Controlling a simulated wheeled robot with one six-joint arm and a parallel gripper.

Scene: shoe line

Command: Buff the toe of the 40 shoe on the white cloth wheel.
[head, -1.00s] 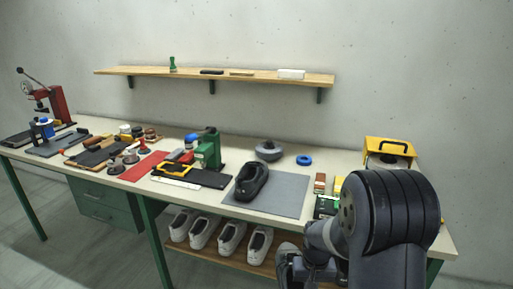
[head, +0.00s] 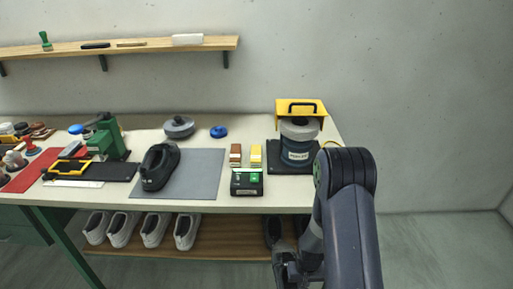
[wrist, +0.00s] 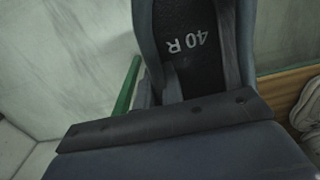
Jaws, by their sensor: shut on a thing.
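A dark grey shoe marked "40 R" on its insole (wrist: 190,45) fills the top middle of the wrist view. My gripper (wrist: 165,124) is shut on this 40 shoe; the grip on it is partly hidden. In the head view my gripper (head: 286,268) is low, in front of the bench, with a dark shoe (head: 272,231) just above it by the lower shelf. The pale cloth wheel (head: 299,129) sits under a yellow guard (head: 300,106) on a machine at the bench's right end, above and apart from the shoe.
Another dark shoe (head: 156,167) lies on a grey mat (head: 200,175). A black box with a green button (head: 247,182) stands at the bench's front edge (head: 215,206). Several pale shoes (head: 153,229) are on the lower shelf (head: 222,243). The floor on the right is clear.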

